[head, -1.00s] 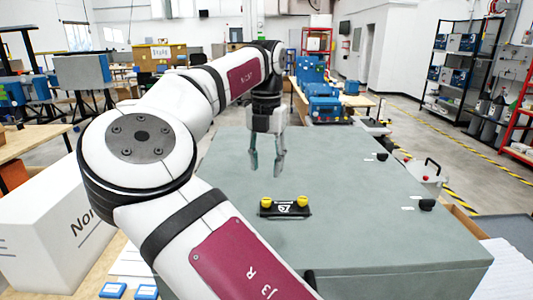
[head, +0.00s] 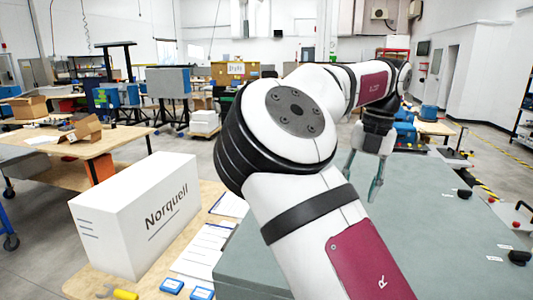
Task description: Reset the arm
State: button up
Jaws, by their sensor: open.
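My arm reaches from the bottom of the head view up and to the right. My gripper (head: 362,176) hangs at its end, pointing down, with its two fingers apart and nothing between them. It is above the grey-green top of a large cabinet (head: 450,240). The black part with yellow knobs is not visible now; my arm covers part of the cabinet top.
A white Norquell box (head: 135,220) stands on a wooden table (head: 85,284) at left, beside papers (head: 205,250) and small blue boxes (head: 172,286). Black knobs (head: 519,257) stand on the cabinet's right side. Another workbench (head: 70,146) is behind at left.

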jog(key=s+d+f+n+y, duration=0.2)
jog(key=s+d+n+y, duration=0.1)
jog(key=s+n, duration=0.3)
jog(key=s+a+r+n+t+h, duration=0.1)
jog(key=s+a+n+t+h, duration=0.1)
jog(key=s+n, duration=0.8)
jog(key=s+a+r+n+t+h, duration=0.2)
jog(key=s+a+n, duration=0.3)
jog(key=n, duration=2)
jog(key=s+t, duration=0.1)
jog(key=s, duration=0.5)
jog(key=shift+a+t, duration=0.25)
jog(key=shift+t, duration=0.05)
jog(key=shift+s+r, duration=0.1)
jog(key=shift+r, duration=0.05)
